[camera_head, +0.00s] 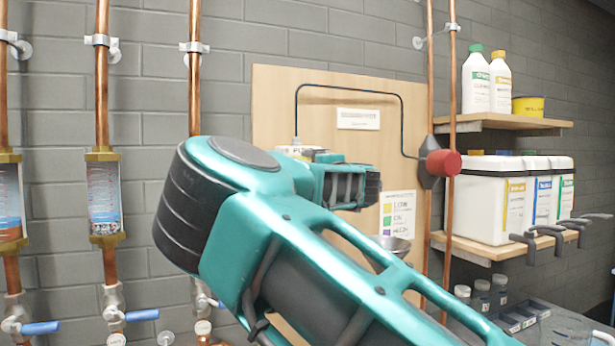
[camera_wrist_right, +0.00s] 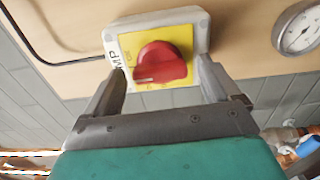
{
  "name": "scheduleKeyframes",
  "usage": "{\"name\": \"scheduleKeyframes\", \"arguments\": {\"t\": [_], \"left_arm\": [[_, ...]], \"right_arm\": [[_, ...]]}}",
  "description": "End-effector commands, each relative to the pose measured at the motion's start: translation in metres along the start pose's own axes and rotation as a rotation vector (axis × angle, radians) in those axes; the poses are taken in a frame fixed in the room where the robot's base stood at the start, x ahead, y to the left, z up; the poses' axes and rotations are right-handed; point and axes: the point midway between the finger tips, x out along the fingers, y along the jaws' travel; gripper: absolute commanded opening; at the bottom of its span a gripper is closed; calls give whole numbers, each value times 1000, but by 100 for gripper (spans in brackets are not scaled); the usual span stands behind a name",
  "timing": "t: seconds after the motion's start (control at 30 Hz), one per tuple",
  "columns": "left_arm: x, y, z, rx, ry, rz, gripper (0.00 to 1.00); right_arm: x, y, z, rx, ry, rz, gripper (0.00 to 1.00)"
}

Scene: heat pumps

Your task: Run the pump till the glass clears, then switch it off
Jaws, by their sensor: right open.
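In the right wrist view a red rotary switch (camera_wrist_right: 160,65) sits on a yellow plate in a pale box on the wood panel; a pale mark on its knob points left. My right gripper (camera_wrist_right: 163,92) is open, with one finger on each side of the switch; I cannot tell whether they touch it. In the head view my right arm hides the switch. A sight glass (camera_head: 104,192) on a copper pipe holds bluish, cloudy content with dark specks low down. Another glass (camera_head: 11,203) at the left edge shows bluish content above an orange layer. My left gripper is not in view.
A round gauge (camera_wrist_right: 298,28) sits right of the switch. Blue-handled valves (camera_head: 142,315) are on the pipes below the glasses. Shelves (camera_head: 500,122) with bottles and white containers are at the right.

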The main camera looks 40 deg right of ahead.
Motion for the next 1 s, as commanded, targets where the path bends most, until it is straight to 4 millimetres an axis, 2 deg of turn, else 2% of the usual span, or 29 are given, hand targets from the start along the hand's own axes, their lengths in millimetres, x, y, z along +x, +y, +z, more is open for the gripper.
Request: {"name": "scheduleKeyframes", "arguments": {"t": [0.7, 1.0], "left_arm": [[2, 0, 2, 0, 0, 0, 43], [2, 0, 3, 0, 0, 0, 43]], "right_arm": [[-70, 2, 2, 6, -5, 7, 89], [-79, 2, -3, -3, 6, 3, 89]]}}
